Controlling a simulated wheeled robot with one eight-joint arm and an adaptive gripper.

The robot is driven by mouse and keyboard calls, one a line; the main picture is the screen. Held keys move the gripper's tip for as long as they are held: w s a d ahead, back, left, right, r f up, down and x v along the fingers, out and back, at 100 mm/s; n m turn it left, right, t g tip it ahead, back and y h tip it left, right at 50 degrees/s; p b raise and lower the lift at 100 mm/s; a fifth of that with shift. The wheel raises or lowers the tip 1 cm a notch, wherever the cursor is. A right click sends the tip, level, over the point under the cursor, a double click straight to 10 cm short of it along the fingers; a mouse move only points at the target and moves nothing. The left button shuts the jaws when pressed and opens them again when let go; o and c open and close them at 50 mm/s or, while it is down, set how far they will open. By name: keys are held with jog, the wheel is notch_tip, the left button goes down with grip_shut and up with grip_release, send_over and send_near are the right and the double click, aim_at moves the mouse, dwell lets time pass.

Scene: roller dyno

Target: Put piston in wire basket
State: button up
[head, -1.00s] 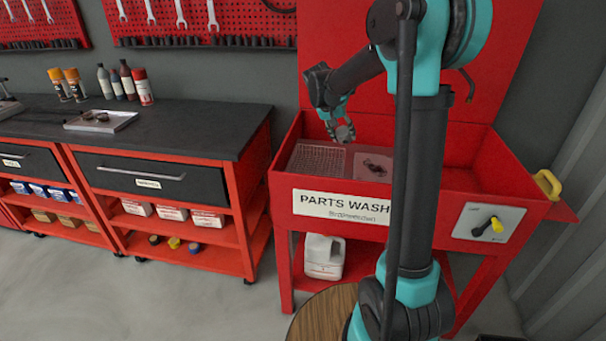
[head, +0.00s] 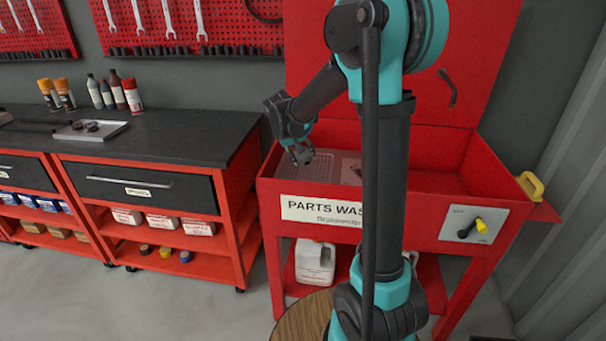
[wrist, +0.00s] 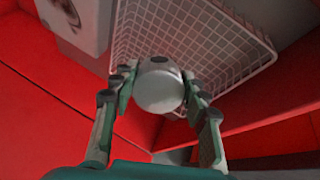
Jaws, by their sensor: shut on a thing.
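The piston (wrist: 158,86) is a pale grey cylinder between the fingers of my gripper (wrist: 160,92) in the wrist view. My gripper is shut on it. The white wire basket (wrist: 222,50) lies beyond the piston in the wrist view, inside the red parts washer. In the head view my gripper (head: 302,157) hangs over the left part of the washer, above the wire basket (head: 322,172). The piston looks small and dark there and is hard to make out. The gap between piston and basket floor cannot be judged exactly.
The red parts washer (head: 430,205) has raised walls around its basin. A grey plate (wrist: 75,22) with a dark item lies beside the basket. A black-topped workbench (head: 165,135) with a metal tray (head: 78,134) stands to the left.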

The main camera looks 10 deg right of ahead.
jog(key=shift+f, duration=3.5)
jog(key=o, duration=1.4)
jog(key=shift+f, duration=0.1)
jog(key=v, duration=1.2)
jog(key=shift+a, duration=0.1)
